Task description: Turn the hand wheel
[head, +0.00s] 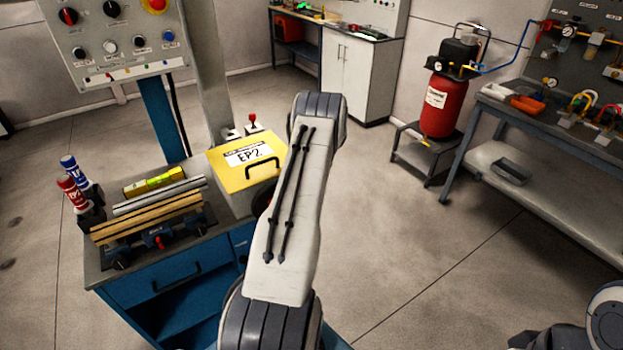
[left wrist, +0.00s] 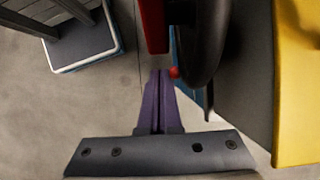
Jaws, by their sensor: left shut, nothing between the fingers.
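The hand wheel shows in the left wrist view as a dark curved rim (left wrist: 207,45), cut off by the top edge. In the head view only a dark sliver of what looks like it (head: 262,201) shows beside the yellow EP2 box (head: 220,172); my arm hides the rest. My left gripper (left wrist: 160,74) is shut and empty, with purple fingers pointing up the picture. My right gripper is not in view.
The yellow side (left wrist: 298,80) fills the right of the wrist view. A blue cabinet (head: 168,285) carries the box, spray cans (head: 72,184) and a vice with bars. A control panel (head: 115,35) stands behind. A red compressor (head: 437,105) and workbench (head: 545,185) stand right, with open floor between.

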